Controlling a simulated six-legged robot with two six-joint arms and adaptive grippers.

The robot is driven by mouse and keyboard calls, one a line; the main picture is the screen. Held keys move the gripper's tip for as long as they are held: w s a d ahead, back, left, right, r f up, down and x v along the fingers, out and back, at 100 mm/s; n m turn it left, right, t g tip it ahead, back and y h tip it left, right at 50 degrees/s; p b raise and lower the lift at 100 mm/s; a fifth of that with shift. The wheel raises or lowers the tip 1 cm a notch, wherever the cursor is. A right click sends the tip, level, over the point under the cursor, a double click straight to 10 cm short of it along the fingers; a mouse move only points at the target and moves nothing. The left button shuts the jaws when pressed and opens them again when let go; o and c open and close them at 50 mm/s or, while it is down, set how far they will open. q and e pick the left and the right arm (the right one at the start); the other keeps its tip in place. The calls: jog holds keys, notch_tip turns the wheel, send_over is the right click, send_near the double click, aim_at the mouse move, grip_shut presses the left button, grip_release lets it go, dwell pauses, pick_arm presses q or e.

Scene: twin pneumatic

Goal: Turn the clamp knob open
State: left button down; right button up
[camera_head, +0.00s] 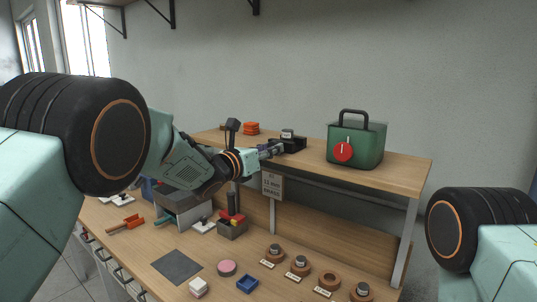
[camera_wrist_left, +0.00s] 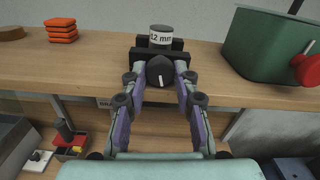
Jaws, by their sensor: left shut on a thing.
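The clamp knob (camera_wrist_left: 160,71) is dark and round with a white line that stands nearly upright. It is on the front of a black clamp (camera_wrist_left: 178,51) on the upper shelf. A grey cylinder (camera_wrist_left: 161,35) labelled with "mm" sits in the clamp. In the head view the black clamp (camera_head: 292,144) is partly hidden by my left gripper (camera_head: 275,149). In the left wrist view my left gripper (camera_wrist_left: 160,78) has its two fingers on either side of the knob, shut on it. My right gripper is out of view; only part of my right arm shows.
A green box (camera_head: 362,143) with a red knob (camera_head: 343,152) stands right of the clamp on the shelf (camera_head: 400,165). Orange stacked pieces (camera_head: 251,128) lie to the left. A sign (camera_head: 272,186) hangs below the shelf. Several ring parts, a pink disc (camera_head: 227,268) and small trays lie on the lower bench.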

pick_arm(q)
jog(key=shift+f, duration=0.1)
jog(key=c, duration=1.4)
grip_release()
jog(key=o, duration=0.4)
jog(key=shift+s+a, duration=0.1)
jog(key=shift+a, duration=0.05)
jog(key=v, duration=1.2)
